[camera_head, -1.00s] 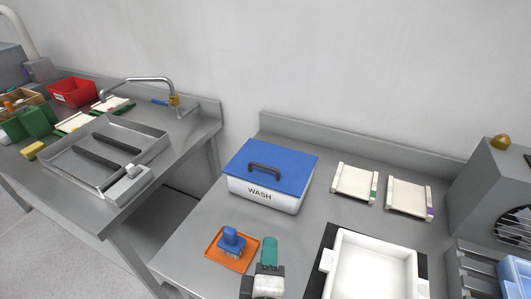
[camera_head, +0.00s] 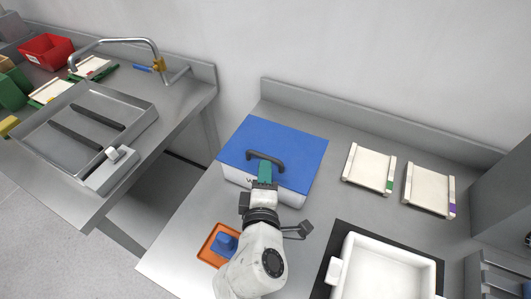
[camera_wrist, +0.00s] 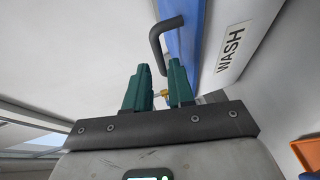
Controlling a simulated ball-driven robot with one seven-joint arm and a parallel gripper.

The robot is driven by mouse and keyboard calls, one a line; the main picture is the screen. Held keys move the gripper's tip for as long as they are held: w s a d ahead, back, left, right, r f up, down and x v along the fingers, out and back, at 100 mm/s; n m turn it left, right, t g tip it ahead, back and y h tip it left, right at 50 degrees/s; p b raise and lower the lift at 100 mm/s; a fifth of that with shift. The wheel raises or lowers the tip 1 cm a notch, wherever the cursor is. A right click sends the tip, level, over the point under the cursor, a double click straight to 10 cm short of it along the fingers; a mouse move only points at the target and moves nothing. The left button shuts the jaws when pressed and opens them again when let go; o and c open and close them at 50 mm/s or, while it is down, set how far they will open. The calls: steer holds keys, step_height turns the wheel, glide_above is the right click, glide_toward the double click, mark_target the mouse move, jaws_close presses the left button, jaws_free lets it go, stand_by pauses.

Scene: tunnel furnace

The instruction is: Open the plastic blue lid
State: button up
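The blue plastic lid (camera_head: 298,150) lies flat and closed on a white box marked WASH (camera_head: 290,197). Its dark arched handle (camera_head: 265,157) stands up near the middle of the lid. In the wrist view the lid (camera_wrist: 181,35) is seen edge-on, with the handle (camera_wrist: 157,42) just beyond my fingertips. My gripper (camera_head: 264,173) reaches over the front of the box, close to the handle. My arm hides part of the WASH label in the head view.
An orange tray (camera_head: 209,249) with a blue-topped object (camera_head: 224,243) lies in front, partly behind my arm. A white basin (camera_head: 390,265) stands front right. Two pale trays (camera_head: 369,167) (camera_head: 428,188) lie right of the box. A sink bench (camera_head: 145,150) stands left across a gap.

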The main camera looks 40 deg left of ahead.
mark_target(265, 156)
steer(key=shift+x, duration=3.1)
steer(key=shift+d, duration=0.1)
steer(key=shift+c, duration=0.5)
jaws_close()
